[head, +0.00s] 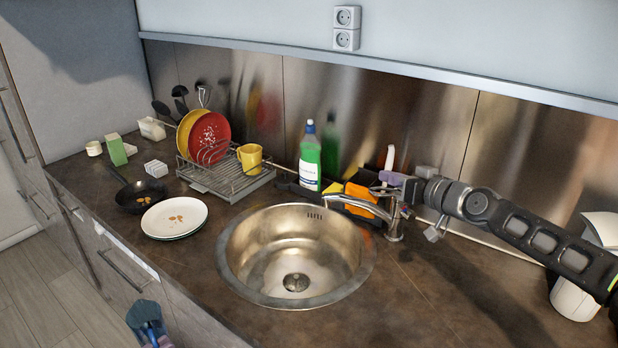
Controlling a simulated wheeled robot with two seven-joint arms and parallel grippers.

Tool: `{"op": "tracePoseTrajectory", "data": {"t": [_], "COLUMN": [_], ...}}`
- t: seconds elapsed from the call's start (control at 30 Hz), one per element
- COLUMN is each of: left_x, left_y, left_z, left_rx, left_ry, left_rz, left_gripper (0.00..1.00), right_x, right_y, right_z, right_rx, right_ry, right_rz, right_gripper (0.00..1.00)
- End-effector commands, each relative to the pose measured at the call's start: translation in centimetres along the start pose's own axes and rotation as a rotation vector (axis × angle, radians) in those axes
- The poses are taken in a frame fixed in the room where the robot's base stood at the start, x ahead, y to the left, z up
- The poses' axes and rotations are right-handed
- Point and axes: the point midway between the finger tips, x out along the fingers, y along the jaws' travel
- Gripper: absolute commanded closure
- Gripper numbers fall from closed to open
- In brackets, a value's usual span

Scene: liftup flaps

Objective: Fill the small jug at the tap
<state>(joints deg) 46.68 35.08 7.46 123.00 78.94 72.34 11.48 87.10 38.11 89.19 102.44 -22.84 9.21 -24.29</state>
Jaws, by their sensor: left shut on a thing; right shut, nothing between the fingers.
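My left gripper (153,338) is low at the bottom edge, in front of the counter and mostly out of view. It is shut on a small blue thing (145,313); I cannot tell for sure that this is the jug. The tap (394,218) stands at the right rear of the round steel sink (233,275), with its spout reaching left over the bowl. No water stream shows. My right gripper (386,181) is shut and empty, close behind and above the tap. I cannot tell whether it touches the tap. The sink bowl looks empty.
A dish rack (232,186) holds plates and a yellow mug (249,157). A green soap bottle (309,160) and an orange sponge (366,200) stand behind the sink. Left are a plate (174,216) and a pan (139,194). A white container (574,299) is at far right.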

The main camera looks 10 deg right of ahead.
Motion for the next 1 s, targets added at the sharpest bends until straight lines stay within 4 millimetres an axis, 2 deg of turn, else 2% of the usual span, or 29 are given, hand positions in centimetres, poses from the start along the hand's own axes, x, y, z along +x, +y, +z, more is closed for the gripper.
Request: {"op": "tracePoseTrajectory", "data": {"t": [0.2,0.4,0.6,1.0], "left_x": [0.0,0.0,0.0,0.0], "left_y": [0.0,0.0,0.0,0.0], "left_z": [-0.7,-0.9,-0.9,-0.9], "left_rx": [0.001,0.001,0.001,0.001], "left_ry": [-0.001,-0.001,-0.001,-0.001], "left_rz": [0.000,0.000,0.000,0.000], "left_gripper": [1.00,1.00,1.00,1.00], "right_x": [-3.7,-6.0,-6.8,-6.8], "right_y": [0.2,0.0,-0.1,-0.1], "right_z": [0.2,0.1,0.0,0.0], "right_rx": [0.002,0.001,0.000,0.000], "right_ry": [-0.001,0.000,0.000,0.000], "right_rz": [0.005,0.002,0.001,0.001], "right_gripper": [1.00,1.00,1.00,1.00]}}
